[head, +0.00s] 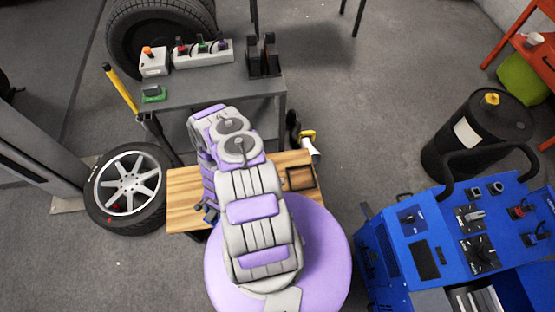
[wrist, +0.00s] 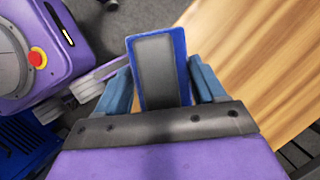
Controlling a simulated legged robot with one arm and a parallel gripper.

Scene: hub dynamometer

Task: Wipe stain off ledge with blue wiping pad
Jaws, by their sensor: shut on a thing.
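In the wrist view my gripper (wrist: 162,85) is shut on the blue wiping pad (wrist: 157,68), a rectangular block with a blue rim and a grey middle. The pad sits between the two blue fingers. A light wooden surface (head: 185,187) lies beneath my arm in the head view; it may be the ledge. It also fills the right of the wrist view (wrist: 245,65), beside the pad. I cannot tell whether the pad touches it. My arm hides much of the wood in the head view. I cannot make out a stain.
A dark square tray (head: 300,179) is on the wood's right side. A grey bench (head: 225,88) behind it holds a white switch box (head: 203,54) and a green item (head: 154,94).

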